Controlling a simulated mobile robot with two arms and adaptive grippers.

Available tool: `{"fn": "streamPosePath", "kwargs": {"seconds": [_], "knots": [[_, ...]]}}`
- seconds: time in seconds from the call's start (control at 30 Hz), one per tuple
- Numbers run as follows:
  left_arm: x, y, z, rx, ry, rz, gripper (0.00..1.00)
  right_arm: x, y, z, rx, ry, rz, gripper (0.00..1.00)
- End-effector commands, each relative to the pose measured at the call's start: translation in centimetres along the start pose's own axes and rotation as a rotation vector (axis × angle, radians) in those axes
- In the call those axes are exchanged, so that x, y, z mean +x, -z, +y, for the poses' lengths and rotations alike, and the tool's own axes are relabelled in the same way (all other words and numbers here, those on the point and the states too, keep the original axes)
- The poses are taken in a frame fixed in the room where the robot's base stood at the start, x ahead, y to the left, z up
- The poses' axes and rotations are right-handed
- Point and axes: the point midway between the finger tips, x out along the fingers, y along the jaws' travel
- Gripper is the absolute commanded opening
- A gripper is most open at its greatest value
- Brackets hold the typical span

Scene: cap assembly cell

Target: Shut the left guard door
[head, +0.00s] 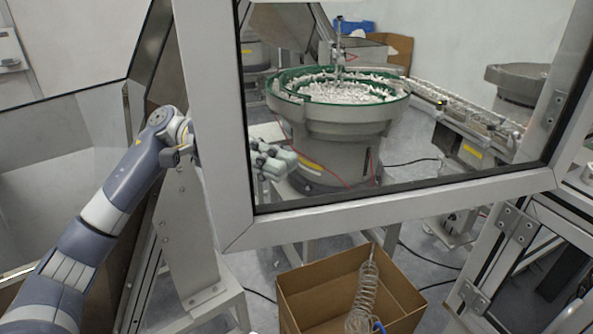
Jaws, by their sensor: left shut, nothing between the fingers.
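The guard door (221,140) is a large clear pane in a pale metal frame, filling the middle of the head view. Its lower edge slopes up to the right and its left upright looks nearest to me, so it stands swung out at an angle. My left arm comes in from the lower left and passes behind the left upright. My left gripper (276,163) shows through the pane, just right of that upright, on the far side of the door. It is shut and empty; the upright hides part of the wrist. I cannot tell if it touches the door. My right gripper is not in view.
Behind the pane stands a bowl feeder (338,125) with a green rim and many white parts, with a conveyor (470,118) at right. An open cardboard box (404,303) with a coiled hose (364,287) lies below the door. A lower framed panel (503,243) with hinges is at right.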

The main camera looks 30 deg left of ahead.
Motion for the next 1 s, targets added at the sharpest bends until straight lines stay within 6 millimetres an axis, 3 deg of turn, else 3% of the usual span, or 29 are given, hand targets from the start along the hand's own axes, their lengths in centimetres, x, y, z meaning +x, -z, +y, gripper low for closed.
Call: {"fn": "streamPosePath", "kwargs": {"seconds": [0.13,0.3,0.53,1.0], "knots": [[3.3,-0.1,0.4,-0.001,0.0,-0.003,0.0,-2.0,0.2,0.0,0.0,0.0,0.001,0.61],[4.6,-1.8,0.2,-0.004,0.001,-0.001,0.0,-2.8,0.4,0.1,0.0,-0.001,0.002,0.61],[5.6,-2.7,0.0,-0.002,-0.001,0.001,0.0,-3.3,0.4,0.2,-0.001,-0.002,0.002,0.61],[5.9,-2.8,-0.1,-0.001,-0.002,0.002,0.0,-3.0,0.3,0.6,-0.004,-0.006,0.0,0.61]]}}
